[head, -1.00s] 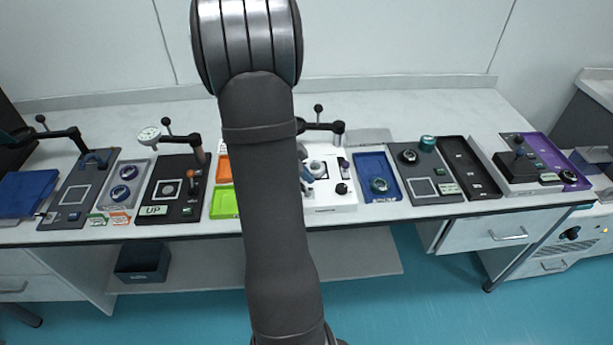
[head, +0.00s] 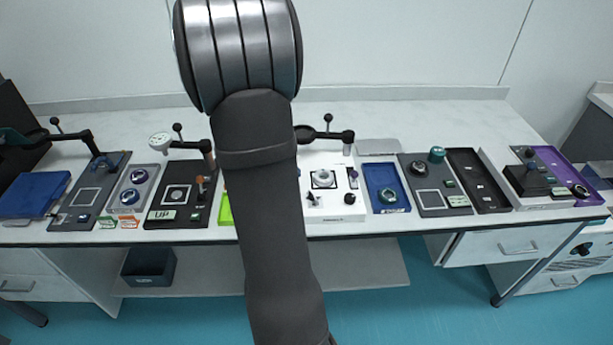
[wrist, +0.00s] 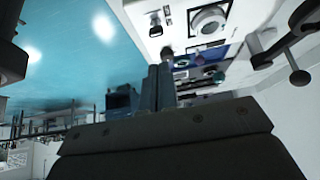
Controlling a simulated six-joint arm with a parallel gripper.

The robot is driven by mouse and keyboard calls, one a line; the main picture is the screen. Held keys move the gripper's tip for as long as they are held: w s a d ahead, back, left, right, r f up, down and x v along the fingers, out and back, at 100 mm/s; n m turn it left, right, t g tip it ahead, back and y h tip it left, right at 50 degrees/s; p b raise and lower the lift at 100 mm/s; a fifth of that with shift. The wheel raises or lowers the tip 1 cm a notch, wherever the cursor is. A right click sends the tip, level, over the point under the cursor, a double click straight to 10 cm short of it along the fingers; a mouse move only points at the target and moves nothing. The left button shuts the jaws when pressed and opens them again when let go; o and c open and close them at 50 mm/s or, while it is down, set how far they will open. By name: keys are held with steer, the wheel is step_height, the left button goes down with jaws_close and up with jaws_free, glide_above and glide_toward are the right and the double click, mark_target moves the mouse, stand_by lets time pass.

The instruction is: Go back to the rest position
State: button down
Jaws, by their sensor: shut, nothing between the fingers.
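My gripper (wrist: 159,80) shows in the wrist view, its two narrow blue-grey fingers close together and shut with nothing held. It points out over the white fixture (wrist: 178,22) and the floor, apart from the things around it. In the head view my arm crosses the middle of the picture and hides the gripper.
The long white table (head: 420,128) carries a row of stations. The white fixture (head: 335,209) and blue tray (head: 383,172) stand right of my arm. A lime tray (head: 226,208) is partly hidden by it. A lever stand (head: 347,138) rises near the middle.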

steer(key=shift+a+r, duration=0.7)
steer(key=shift+a, duration=0.15)
steer(key=shift+g+y, duration=0.4)
steer(key=shift+y, duration=0.2)
steer(key=d+f, duration=0.1)
steer(key=d, duration=0.1)
steer(key=d+f, duration=0.4)
steer(key=shift+s, duration=0.35)
steer(key=shift+s+d+f+y, duration=0.25)
steer(key=shift+d+f+y, duration=0.2)
steer(key=shift+d+y, duration=0.2)
steer(key=shift+s+d+f+g+y, duration=0.1)
steer(key=shift+d+f+g+y, duration=0.3)
steer(key=shift+d+y, duration=0.5)
steer(key=y, duration=0.1)
steer(key=d+y, duration=0.1)
steer(key=shift+w+d+f+y, duration=0.2)
steer(key=shift+d+y, duration=0.1)
steer(key=shift+y, duration=0.05)
steer(key=shift+w+d+r+t+y, duration=0.1)
steer(key=shift+w+d+t+y, duration=0.15)
steer(key=shift+d+t+y, duration=0.25)
steer(key=shift+w+d+r+t+y, duration=0.1)
steer(key=shift+w+d+t+y, duration=0.15)
steer(key=shift+d, duration=0.3)
step_height(320, 180, up, 6)
steer(key=d, duration=0.1)
steer(key=shift+r, duration=0.15)
